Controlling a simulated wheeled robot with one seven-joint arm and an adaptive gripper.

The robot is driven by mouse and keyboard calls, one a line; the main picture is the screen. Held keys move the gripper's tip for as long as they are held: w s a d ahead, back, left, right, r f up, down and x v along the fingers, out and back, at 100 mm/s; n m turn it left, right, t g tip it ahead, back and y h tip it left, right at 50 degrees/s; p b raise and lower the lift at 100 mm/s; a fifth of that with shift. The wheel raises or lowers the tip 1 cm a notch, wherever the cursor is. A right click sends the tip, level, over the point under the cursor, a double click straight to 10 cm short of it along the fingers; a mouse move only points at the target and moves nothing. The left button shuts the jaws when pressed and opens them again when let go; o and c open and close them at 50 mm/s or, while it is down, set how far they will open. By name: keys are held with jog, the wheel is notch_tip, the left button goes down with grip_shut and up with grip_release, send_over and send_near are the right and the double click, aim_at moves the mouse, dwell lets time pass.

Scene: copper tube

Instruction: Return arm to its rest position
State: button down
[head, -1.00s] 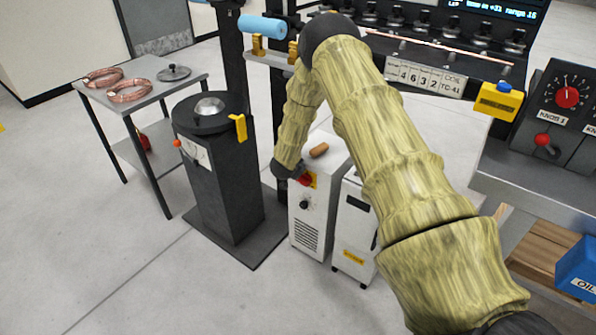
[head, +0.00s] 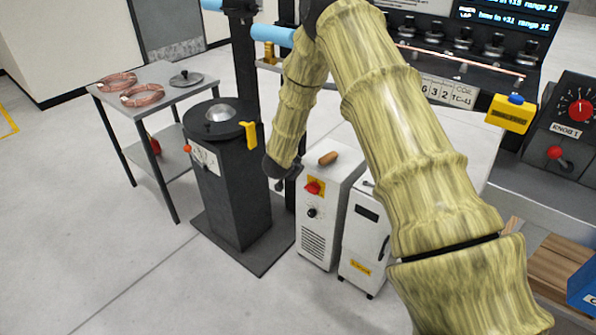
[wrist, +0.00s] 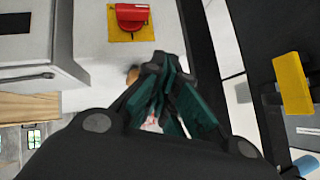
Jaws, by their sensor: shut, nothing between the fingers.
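My gripper (wrist: 160,70) shows in the wrist view with its dark fingers together and nothing between them. In the head view my arm, with a yellow-green bamboo-like surface, reaches down from the lower right, bends at the top and hangs beside the white cabinet. The gripper itself is hard to make out there. The white cabinet (head: 318,215) carries a red switch on a yellow plate (head: 314,188). That red switch also shows in the wrist view (wrist: 131,15), just beyond the fingertips and apart from them.
A dark pedestal (head: 238,190) with a yellow handle (head: 249,135) stands left of the arm. A grey cart (head: 172,92) holds copper coils (head: 142,95). A bench with a red knob (head: 581,110) is at right. Open floor lies at left.

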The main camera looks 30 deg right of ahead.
dwell(0.4)
jog(key=s+a+f+n+g+y, duration=0.1)
jog(key=s+a+f+n, duration=0.3)
jog(key=s, duration=0.4)
jog(key=s+a+f+n+y+p, duration=0.1)
jog(key=s+a+f+n, duration=0.1)
jog(key=s+a+f, duration=0.4)
jog(key=s+a+f+n+g+y, duration=0.1)
jog(key=s+a+f+n+y, duration=0.15)
jog(key=s+f, duration=0.55)
jog(key=s+a+n+g+y, duration=0.1)
jog(key=s+a+n+g, duration=0.1)
jog(key=s, duration=1.3)
jog(key=s+a+n+g+y+p, duration=0.1)
jog(key=s+a+n, duration=0.3)
jog(key=s, duration=1.1)
jog(key=a+g+y, duration=0.1)
jog(key=a, duration=0.2)
jog(key=shift+s+a+r, duration=0.2)
jog(key=shift+s+a, duration=0.05)
jog(key=shift+s, duration=0.05)
jog(key=shift+n, duration=0.25)
